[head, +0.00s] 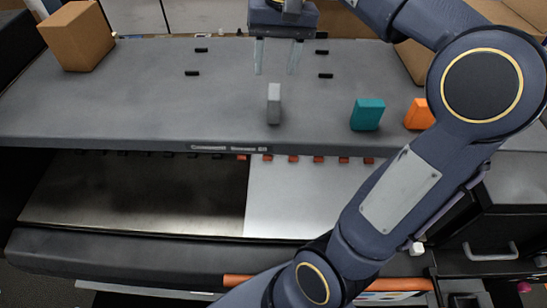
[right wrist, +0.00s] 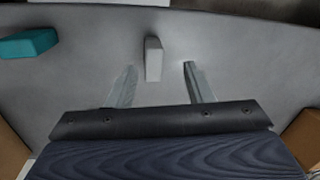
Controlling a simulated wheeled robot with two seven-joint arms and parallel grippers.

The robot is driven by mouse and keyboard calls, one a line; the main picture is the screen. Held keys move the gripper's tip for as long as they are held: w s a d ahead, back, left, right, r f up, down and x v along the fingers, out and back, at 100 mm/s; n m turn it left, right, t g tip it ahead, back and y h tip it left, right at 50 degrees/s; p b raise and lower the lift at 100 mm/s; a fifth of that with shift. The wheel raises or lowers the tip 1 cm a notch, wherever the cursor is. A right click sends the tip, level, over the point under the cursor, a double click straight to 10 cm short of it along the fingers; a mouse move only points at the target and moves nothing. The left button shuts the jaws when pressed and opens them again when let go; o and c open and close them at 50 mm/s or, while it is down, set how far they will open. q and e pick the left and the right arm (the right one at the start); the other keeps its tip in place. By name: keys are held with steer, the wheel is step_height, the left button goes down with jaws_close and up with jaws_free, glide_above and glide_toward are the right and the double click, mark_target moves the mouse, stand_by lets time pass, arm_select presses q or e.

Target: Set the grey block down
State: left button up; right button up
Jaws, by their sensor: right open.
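The grey block (head: 273,104) stands upright on the grey machine top (head: 130,110), near its front edge. It also shows in the right wrist view (right wrist: 153,58), beyond and between the fingertips. My right gripper (head: 276,73) is open and empty, behind the block and apart from it. Its two pale fingers (right wrist: 158,75) are spread wide. My left gripper is not in view.
A teal block (head: 367,114) and an orange block (head: 419,114) stand to the right of the grey block. A cardboard box (head: 77,36) sits at the back left. Small black pieces (head: 192,73) lie on the top. The left part of the top is mostly clear.

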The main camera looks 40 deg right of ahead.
steer(key=s+a+f+n+t+y, duration=0.1)
steer(key=s+a+f+n+t, duration=0.1)
steer(key=s+a+f, duration=0.3)
steer(key=s+a+f+n+t+y, duration=0.1)
steer(key=s+a+f+n+t, duration=0.1)
steer(key=s+a+f, duration=0.4)
step_height(320, 180, down, 6)
steer(key=s+t, duration=0.1)
steer(key=s, duration=0.2)
steer(key=shift+a+r, duration=0.15)
steer(key=shift+r, duration=0.1)
